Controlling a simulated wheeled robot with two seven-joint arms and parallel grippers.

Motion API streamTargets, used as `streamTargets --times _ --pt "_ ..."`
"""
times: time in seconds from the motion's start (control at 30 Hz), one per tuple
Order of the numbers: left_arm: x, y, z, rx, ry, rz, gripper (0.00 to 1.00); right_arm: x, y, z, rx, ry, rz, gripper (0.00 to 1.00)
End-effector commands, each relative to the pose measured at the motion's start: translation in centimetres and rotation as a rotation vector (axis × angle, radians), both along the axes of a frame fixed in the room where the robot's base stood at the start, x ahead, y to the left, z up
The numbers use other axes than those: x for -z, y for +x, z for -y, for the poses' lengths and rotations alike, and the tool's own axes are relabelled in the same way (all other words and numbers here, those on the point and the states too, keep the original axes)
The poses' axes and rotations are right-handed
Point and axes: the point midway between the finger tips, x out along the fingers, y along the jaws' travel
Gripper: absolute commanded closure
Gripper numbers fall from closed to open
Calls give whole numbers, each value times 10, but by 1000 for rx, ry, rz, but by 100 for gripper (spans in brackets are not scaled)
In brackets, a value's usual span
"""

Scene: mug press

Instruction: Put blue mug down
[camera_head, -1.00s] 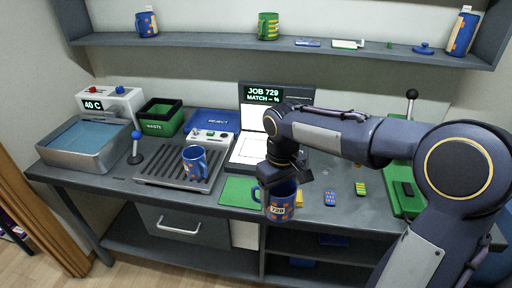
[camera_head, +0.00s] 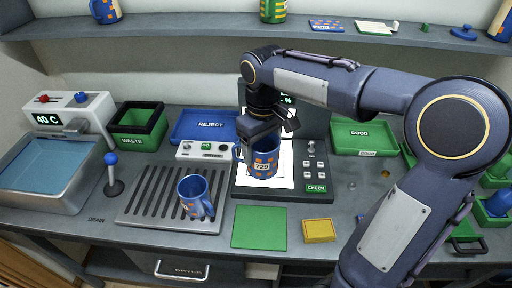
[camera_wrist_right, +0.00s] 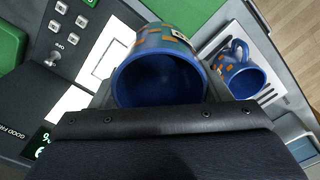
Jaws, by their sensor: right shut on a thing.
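A blue mug (camera_head: 265,160) with orange patches and a "729" label is in my right gripper (camera_head: 262,132), which is shut on it from above. The mug is upright over the check station (camera_head: 240,188) with its white panel; I cannot tell whether its base touches. A second blue mug (camera_head: 193,196) with orange patches stands on the slatted drain rack (camera_head: 150,200), left of the held one. My left gripper is not in view.
A green mat (camera_head: 259,227) and a yellow block (camera_head: 320,230) lie in front of the station. Behind are the blue reject tray (camera_head: 205,126), the green good tray (camera_head: 363,136) and the waste bin (camera_head: 138,128). A water basin (camera_head: 45,175) and a lever (camera_head: 112,172) stand left.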

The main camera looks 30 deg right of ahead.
Motion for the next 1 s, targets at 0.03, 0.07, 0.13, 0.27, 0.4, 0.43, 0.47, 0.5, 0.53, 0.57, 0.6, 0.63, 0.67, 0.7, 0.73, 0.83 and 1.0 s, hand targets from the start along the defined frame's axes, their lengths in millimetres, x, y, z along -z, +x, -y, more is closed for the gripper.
streamTargets --times 0.03,0.07,0.13,0.27,0.4,0.43,0.47,0.5,0.53,0.57,0.6,0.63,0.67,0.7,0.73,0.83,1.0 --pt "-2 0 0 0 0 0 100 0 3 2 2 0 0 68" --pt "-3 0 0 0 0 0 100 2 6 4 3 0 -1 68" --pt "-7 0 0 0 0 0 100 6 15 11 4 -1 -4 68" --pt "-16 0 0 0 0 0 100 20 41 28 6 -1 -5 68" --pt "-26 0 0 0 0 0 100 35 70 47 5 0 -4 68" --pt "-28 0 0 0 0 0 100 38 76 52 5 -1 -4 68" --pt "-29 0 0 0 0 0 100 46 80 54 4 0 -6 68" --pt "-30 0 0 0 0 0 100 55 85 58 4 0 -6 68" --pt "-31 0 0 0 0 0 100 60 88 61 4 0 -6 68" --pt "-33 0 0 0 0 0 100 66 92 63 2 0 -5 68" --pt "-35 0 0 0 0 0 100 72 97 66 2 0 -5 68" --pt "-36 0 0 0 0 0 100 76 100 68 3 -1 -4 68" --pt "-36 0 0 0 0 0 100 80 103 70 3 -1 -3 68" --pt "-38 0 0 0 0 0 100 84 106 71 2 -1 -3 68" --pt "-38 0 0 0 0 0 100 87 107 72 2 0 -2 68" --pt "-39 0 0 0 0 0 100 92 111 75 1 -1 1 68" --pt "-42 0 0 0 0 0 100 105 116 78 0 -1 -3 68"
